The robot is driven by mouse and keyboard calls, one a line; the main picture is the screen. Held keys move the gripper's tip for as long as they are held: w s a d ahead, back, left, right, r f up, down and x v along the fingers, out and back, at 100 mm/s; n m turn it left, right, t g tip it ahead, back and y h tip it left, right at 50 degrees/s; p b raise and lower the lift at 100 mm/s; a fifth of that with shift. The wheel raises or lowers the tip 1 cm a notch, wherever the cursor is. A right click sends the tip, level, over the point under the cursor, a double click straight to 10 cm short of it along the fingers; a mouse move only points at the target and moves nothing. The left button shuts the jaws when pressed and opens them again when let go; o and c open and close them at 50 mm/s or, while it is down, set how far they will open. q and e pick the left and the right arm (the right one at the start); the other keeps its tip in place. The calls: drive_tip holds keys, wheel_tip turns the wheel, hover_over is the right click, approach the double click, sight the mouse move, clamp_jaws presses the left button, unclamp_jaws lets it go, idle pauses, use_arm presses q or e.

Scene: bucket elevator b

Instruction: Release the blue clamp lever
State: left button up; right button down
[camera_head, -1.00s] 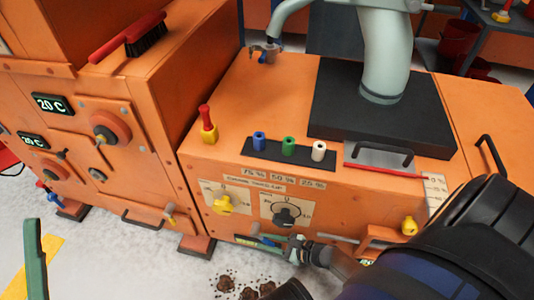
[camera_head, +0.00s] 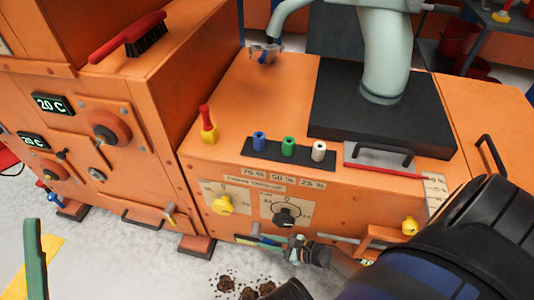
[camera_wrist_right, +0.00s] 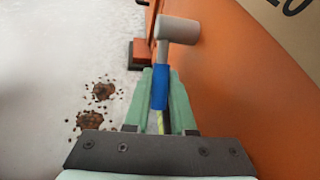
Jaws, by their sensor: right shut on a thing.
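The blue clamp lever (camera_wrist_right: 160,88) has a blue grip and a grey cylindrical end, and shows in the right wrist view beside the orange machine's side. My right gripper (camera_wrist_right: 160,92) is shut on the blue grip, with a pale green finger on each side of it. In the head view my right gripper (camera_head: 268,241) is low at the front of the orange machine, below the dials, and its fingers largely hide the lever there.
The orange machine front (camera_head: 350,200) stands close to my right gripper. It carries a yellow knob (camera_head: 223,205) and a black dial (camera_head: 287,216). Brown piles (camera_head: 247,290) lie on the pale floor below. A horizontal grey bar (camera_head: 338,238) is right of the gripper.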

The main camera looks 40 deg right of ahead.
sight(272, 243)
idle(0.6)
drive_tip(key=r+g+h+p, duration=0.1)
drive_tip(key=p, duration=0.2)
drive_tip(key=g+h+p, duration=0.1)
drive_tip(key=p, duration=0.2)
drive_tip(key=s+r+g+p, duration=0.1)
drive_tip(key=p, duration=0.3)
drive_tip(key=shift+s+d+r+n+g+h, duration=0.1)
drive_tip(key=shift+d+r+n+g+h, duration=0.2)
drive_tip(key=shift+d+g+h, duration=0.1)
drive_tip(key=shift+p, duration=0.35)
drive_tip(key=shift+d+g+h, duration=0.1)
drive_tip(key=shift+g+h, duration=0.2)
use_arm(q)
wheel_tip(272, 243, up, 12)
drive_tip(key=a, duration=0.1)
drive_tip(key=shift+s+a+t, duration=0.2)
drive_tip(key=shift+a+t, duration=0.05)
drive_tip(key=shift+t, duration=0.15)
use_arm(e)
drive_tip(key=shift+s+f, duration=0.1)
drive_tip(key=shift+f, duration=0.05)
drive_tip(key=c, duration=1)
unclamp_jaws()
drive_tip(key=shift+c, duration=0.2)
use_arm(q)
drive_tip(key=shift+d+f, duration=0.1)
